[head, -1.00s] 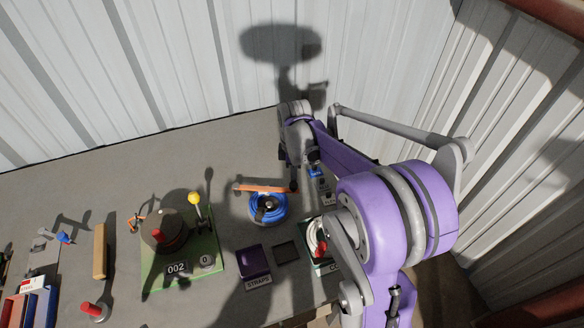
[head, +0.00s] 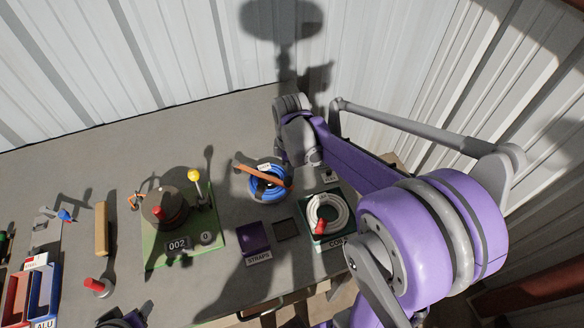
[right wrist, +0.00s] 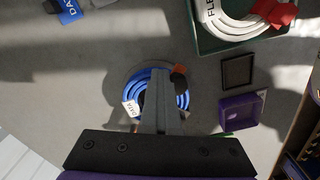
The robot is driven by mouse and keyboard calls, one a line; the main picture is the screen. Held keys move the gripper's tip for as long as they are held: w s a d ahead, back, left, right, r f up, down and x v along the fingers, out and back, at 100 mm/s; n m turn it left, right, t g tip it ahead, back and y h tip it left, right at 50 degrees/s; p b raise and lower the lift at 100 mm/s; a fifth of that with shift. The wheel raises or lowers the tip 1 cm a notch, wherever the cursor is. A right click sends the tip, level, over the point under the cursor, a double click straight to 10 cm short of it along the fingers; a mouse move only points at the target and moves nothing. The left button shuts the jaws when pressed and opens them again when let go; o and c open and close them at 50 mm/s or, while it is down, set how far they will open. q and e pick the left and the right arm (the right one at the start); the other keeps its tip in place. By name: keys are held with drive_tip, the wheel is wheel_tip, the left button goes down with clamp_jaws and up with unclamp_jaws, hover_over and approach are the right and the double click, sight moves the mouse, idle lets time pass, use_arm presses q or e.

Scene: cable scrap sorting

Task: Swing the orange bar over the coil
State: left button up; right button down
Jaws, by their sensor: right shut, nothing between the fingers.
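The blue coil (head: 257,192) lies on the grey table with a white tag on it. It also shows in the right wrist view (right wrist: 140,92), partly hidden by my gripper. The orange bar (head: 255,172) lies slantwise across the coil in the head view, its left end beyond the coil's back left edge. A small orange piece shows in the right wrist view (right wrist: 179,69). My right gripper (right wrist: 160,73) is shut and empty over the coil, near the bar's right end; the head view hides its fingertips. Dark parts at the bottom left edge seem to be my left arm.
A green board (head: 151,251) with a drum and yellow-knobbed lever stands left of the coil. A purple STRAPS tray (head: 252,240), a small black tray (head: 286,229) and a green tray (head: 309,231) holding a white coil stand in front. A corrugated wall rises behind.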

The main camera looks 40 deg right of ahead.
use_arm(q)
drive_tip(key=shift+s+f, duration=0.1)
idle(0.3)
drive_tip(key=shift+a, duration=0.1)
use_arm(e)
drive_tip(key=shift+w+d, duration=0.1)
drive_tip(key=shift+d, duration=0.1)
drive_tip(key=shift+w+d+r, duration=0.1)
use_arm(q)
drive_tip(key=r, duration=0.1)
drive_tip(key=w+r+p, duration=0.2)
drive_tip(key=r, duration=0.1)
use_arm(e)
wheel_tip(320, 180, up, 6)
drive_tip(key=shift+w+d+f, duration=0.1)
use_arm(q)
drive_tip(key=shift+s, duration=0.1)
